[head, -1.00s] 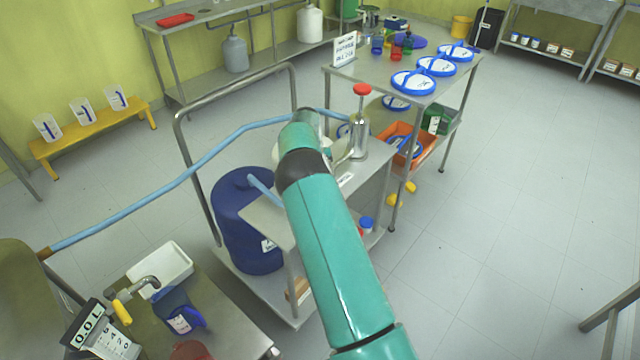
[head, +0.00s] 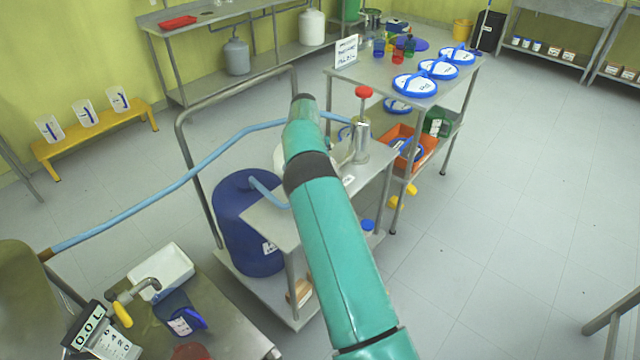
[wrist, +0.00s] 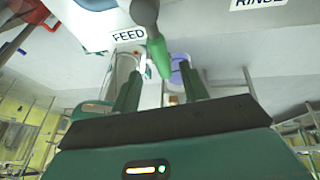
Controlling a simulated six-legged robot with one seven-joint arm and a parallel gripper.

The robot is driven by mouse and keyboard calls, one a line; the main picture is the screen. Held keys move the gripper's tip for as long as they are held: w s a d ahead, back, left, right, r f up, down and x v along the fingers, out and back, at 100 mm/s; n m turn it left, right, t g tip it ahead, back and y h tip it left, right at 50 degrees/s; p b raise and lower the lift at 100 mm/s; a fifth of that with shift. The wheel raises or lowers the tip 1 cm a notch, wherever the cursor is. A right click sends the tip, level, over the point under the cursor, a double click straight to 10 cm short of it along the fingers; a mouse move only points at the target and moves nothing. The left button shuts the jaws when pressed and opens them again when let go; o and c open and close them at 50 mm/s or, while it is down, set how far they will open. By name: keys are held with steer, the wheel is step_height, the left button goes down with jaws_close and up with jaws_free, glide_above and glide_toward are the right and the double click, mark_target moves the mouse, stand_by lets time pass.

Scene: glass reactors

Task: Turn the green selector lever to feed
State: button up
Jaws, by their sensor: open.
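In the wrist view the green selector lever (wrist: 158,55) hangs from a dark grey pivot (wrist: 145,12) at the top. The FEED label (wrist: 128,34) is just left of the lever, and the RINSE label (wrist: 258,3) is further right, cut by the top edge. My gripper (wrist: 160,70) is open, with one finger on each side of the lever's free end. I see no clear contact between fingers and lever. In the head view my arm hides the gripper and the lever.
A steel cart (head: 264,219) stands ahead with a blue drum (head: 240,215) and a red-knobbed pump (head: 362,125). A light blue hose (head: 190,170) crosses to the left. A table with blue-rimmed lids (head: 415,85) is behind.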

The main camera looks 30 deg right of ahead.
steer(key=shift+v, duration=1.4)
steer(key=s+a+r+n+t, duration=0.2)
steer(key=s+r+n, duration=0.2)
steer(key=r, duration=0.4)
steer(key=s+a+r+n+t+y, duration=0.15)
steer(key=s+r+n, duration=0.25)
steer(key=r, duration=0.4)
steer(key=s+a+r+n+t+h, duration=0.1)
steer(key=s+a+r+n+t, duration=0.2)
steer(key=r, duration=0.5)
steer(key=s+a+r+n+t, duration=0.1)
steer(key=s+a+r+n, duration=0.1)
steer(key=s+a+n, duration=0.4)
steer(key=s+a+r+n, duration=0.1)
steer(key=s+r+n, duration=0.1)
steer(key=s+n, duration=0.5)
steer(key=s+a+f+n+t, duration=0.1)
steer(key=s+a+f+n, duration=0.1)
steer(key=s, duration=0.5)
steer(key=s+a+f+n+t, duration=0.2)
steer(key=s+n, duration=0.3)
steer(key=s, duration=0.3)
steer(key=shift+a+f, duration=0.65)
steer(key=shift+a, duration=0.15)
